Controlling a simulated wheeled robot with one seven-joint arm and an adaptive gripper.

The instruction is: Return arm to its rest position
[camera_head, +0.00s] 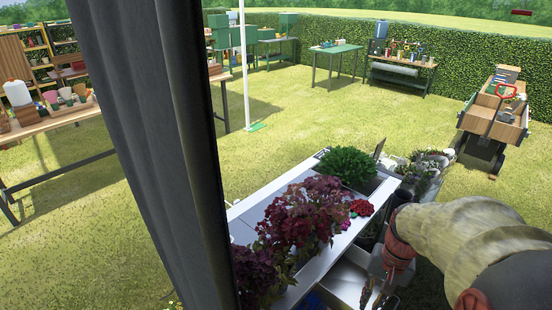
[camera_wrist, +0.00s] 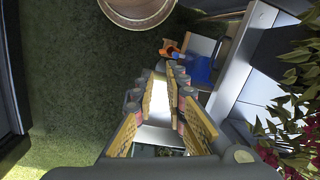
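My arm (camera_head: 460,235), in a beige sleeve, reaches in from the lower right of the head view and bends down beside the white planter table (camera_head: 318,262). My gripper (camera_wrist: 168,78) shows in the wrist view with two yellow-padded fingers. A clear gap lies between the pads, and nothing is held in it. A pale surface shows through the gap. In the head view the fingers are small and dark near the bottom edge, partly cut off.
Dark red foliage (camera_head: 305,210) and a green bushy plant (camera_head: 346,165) stand on the planter table. A dark curtain-like column (camera_head: 160,150) blocks the left middle. A wooden cart (camera_head: 495,115) stands at right. An orange-and-blue item (camera_wrist: 170,47) and a round pot (camera_wrist: 138,12) lie beyond my fingers.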

